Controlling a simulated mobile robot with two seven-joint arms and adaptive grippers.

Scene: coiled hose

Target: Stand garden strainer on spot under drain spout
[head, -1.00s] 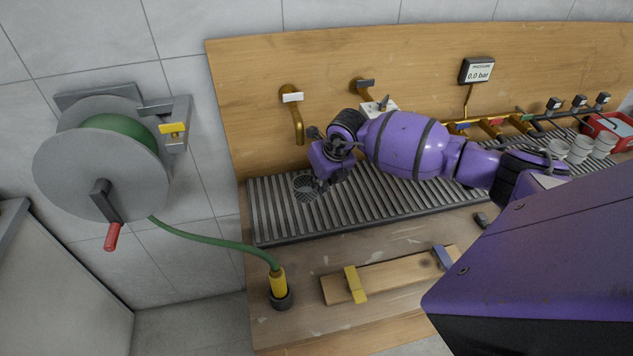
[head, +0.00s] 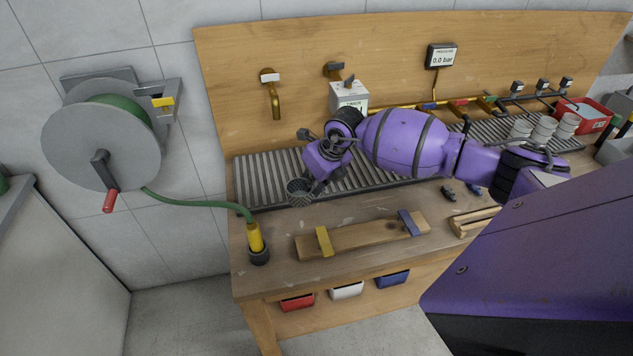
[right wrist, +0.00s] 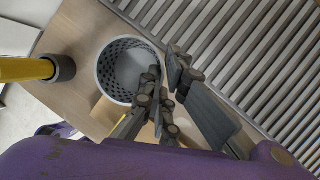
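The garden strainer is a small grey perforated cup (head: 298,193), open at the top, over the front edge of the ribbed drain grating (head: 262,180). In the right wrist view the strainer (right wrist: 115,65) shows its open mouth. My right gripper (head: 318,183) has its fingers (right wrist: 163,82) closed at the strainer's rim, one over the mouth and one outside. A bent brass spout (head: 275,103) with a white handle hangs on the wooden back panel, behind and left of the strainer. A second tap (head: 334,70) has a dark handle. No marked spot is visible. My left gripper is out of view.
A yellow hose nozzle (head: 255,238) stands in a dark holder at the bench's left front. A clamped plank (head: 365,236) lies in front of the grating. A white box (head: 348,97) stands behind my arm. The grating's left end is clear.

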